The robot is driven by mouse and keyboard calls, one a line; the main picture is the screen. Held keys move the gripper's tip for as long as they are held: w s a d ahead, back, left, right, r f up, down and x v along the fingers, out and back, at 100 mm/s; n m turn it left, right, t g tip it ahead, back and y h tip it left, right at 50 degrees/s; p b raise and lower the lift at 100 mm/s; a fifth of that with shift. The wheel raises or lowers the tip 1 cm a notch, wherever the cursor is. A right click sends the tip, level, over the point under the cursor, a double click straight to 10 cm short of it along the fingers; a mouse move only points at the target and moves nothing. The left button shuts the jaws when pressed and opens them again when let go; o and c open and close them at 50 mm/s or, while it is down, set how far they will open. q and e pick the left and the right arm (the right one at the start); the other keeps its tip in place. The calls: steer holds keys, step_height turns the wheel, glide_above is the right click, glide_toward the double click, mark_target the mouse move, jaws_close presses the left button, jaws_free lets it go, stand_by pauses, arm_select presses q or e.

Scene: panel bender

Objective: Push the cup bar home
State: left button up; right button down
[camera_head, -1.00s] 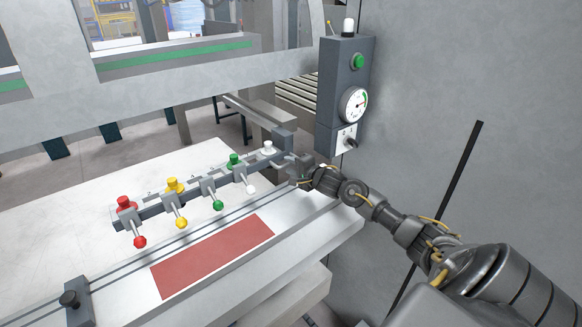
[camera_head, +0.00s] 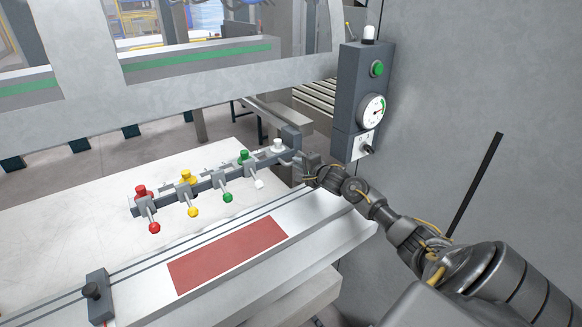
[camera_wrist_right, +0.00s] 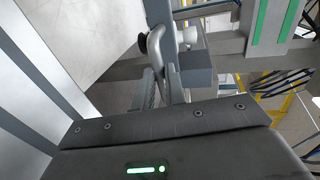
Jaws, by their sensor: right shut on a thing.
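The cup bar (camera_head: 207,187) is a grey rail on the white table. It carries cups with red, yellow, green and white tops and small levers with coloured balls along its near side. A dark grey block stands at its right end (camera_head: 291,137). My right gripper (camera_head: 298,166) is at that right end and is shut, apparently on a bent grey handle of the bar. The handle (camera_wrist_right: 166,62) shows in the right wrist view, just beyond the gripper's dark housing; the fingertips are mostly hidden. My left gripper is in neither view.
A red plate (camera_head: 228,255) lies on the table's near strip. A dark clamp block with a knob (camera_head: 97,298) stands at the front left. A control box with a green button and gauge (camera_head: 363,102) is on the wall behind my right arm. A machine beam crosses behind the table.

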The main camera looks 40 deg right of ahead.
steer(key=c, duration=1.8)
jaws_free()
steer(key=shift+c, duration=0.2)
steer(key=o, duration=0.4)
steer(key=shift+w+f, duration=0.1)
steer(key=b+v, duration=0.1)
steer(key=v, duration=1)
